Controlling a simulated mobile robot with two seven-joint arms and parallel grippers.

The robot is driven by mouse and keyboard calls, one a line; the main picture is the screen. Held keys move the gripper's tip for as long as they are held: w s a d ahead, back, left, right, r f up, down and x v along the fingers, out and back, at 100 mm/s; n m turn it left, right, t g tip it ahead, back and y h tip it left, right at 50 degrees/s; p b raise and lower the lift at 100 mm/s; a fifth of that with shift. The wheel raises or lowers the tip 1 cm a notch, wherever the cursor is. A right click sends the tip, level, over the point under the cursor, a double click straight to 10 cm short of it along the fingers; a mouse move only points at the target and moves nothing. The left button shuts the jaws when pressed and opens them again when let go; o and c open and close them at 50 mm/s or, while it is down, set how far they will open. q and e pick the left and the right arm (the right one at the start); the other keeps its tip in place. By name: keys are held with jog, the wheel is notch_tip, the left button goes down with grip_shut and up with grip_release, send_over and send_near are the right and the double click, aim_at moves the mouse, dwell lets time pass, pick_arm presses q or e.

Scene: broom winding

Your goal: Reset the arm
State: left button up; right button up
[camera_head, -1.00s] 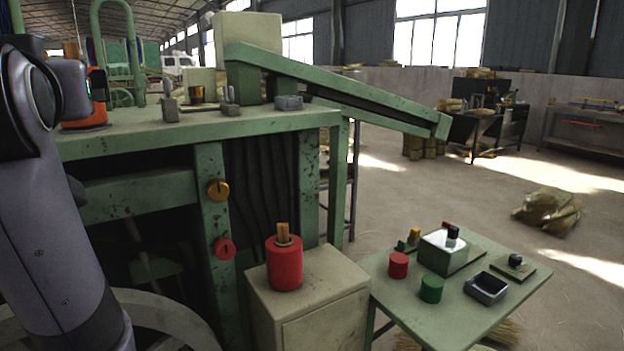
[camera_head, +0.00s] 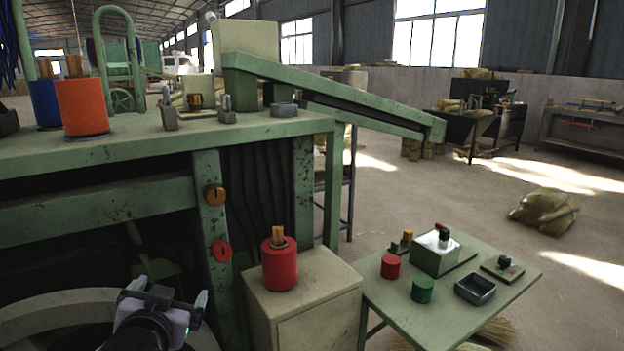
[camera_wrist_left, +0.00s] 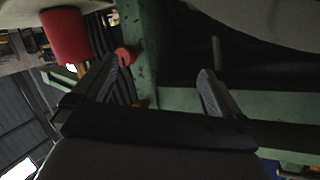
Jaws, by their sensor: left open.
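My left gripper (camera_head: 165,298) is low at the bottom left of the head view, in front of the green machine (camera_head: 110,205). Its two fingers are spread apart with nothing between them. In the left wrist view the open fingers (camera_wrist_left: 160,88) point at the machine's frame, with the red knob (camera_wrist_left: 125,57) and the red spool (camera_wrist_left: 66,36) off to the left. My right gripper does not show in either view.
The red spool (camera_head: 279,262) stands on a cabinet (camera_head: 320,295) right of the gripper. Orange (camera_head: 82,107) and blue (camera_head: 45,103) spools stand on the machine top. A side table (camera_head: 430,320) holds small parts. Open floor lies to the right.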

pick_arm(q)
jog(key=s+d+f+m+g+h, duration=0.1)
jog(key=s+f+h, duration=0.1)
jog(key=s+f, duration=0.45)
jog(key=s+d+f+g+h, duration=0.1)
jog(key=s+f, duration=0.2)
jog(key=f, duration=0.7)
jog(key=s+d+f+g+h+p, duration=0.1)
jog(key=s+f+g, duration=0.1)
jog(key=s+f, duration=0.8)
jog(key=s, duration=0.4)
jog(key=shift+s+d+f+h+p, duration=0.15)
jog(key=shift+s+f+h+p, duration=0.15)
jog(key=shift+h+p, duration=0.1)
